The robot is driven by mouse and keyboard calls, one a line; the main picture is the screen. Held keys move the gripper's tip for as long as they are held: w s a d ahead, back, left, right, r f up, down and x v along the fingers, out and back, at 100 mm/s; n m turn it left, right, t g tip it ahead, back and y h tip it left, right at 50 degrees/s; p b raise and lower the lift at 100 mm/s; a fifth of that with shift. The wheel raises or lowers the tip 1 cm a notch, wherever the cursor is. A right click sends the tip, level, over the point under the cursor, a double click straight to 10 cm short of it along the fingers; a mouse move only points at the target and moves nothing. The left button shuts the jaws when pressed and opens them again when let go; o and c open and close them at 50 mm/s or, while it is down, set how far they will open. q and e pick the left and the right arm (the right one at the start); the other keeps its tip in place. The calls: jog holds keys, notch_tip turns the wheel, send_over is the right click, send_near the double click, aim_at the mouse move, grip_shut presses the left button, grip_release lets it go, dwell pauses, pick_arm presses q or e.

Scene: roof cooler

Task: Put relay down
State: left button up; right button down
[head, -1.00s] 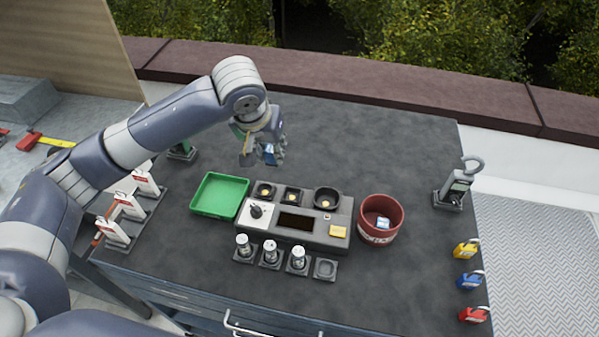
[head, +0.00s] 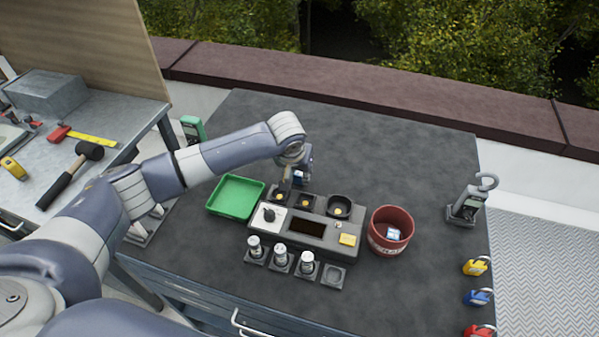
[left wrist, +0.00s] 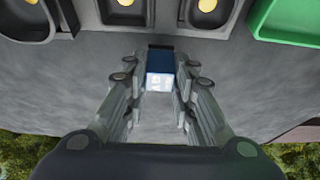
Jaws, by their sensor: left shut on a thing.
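The relay (left wrist: 160,74) is a small blue block with a pale face, between the fingertips in the left wrist view. My left gripper (left wrist: 158,85) is shut on it. In the head view my left gripper (head: 296,181) is just behind the grey tester (head: 322,245), near its back row of black sockets; the relay shows there as a small blue patch (head: 299,177). The left wrist view shows grey table top behind the relay and the sockets (left wrist: 128,12) beyond; I cannot tell the height over the table. My right gripper is not in view.
A green tray (head: 235,197) is left of the tester. A red bin (head: 391,232) holding a small pale and blue item stands right. Several small holders (head: 281,262), most with silver cylinders, line the front. The back right tabletop (head: 400,140) is clear.

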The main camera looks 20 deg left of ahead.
pick_arm(q)
jog(key=shift+f, duration=0.4)
jog(key=shift+f, duration=0.1)
jog(key=o, duration=1)
jog(key=shift+o, duration=0.2)
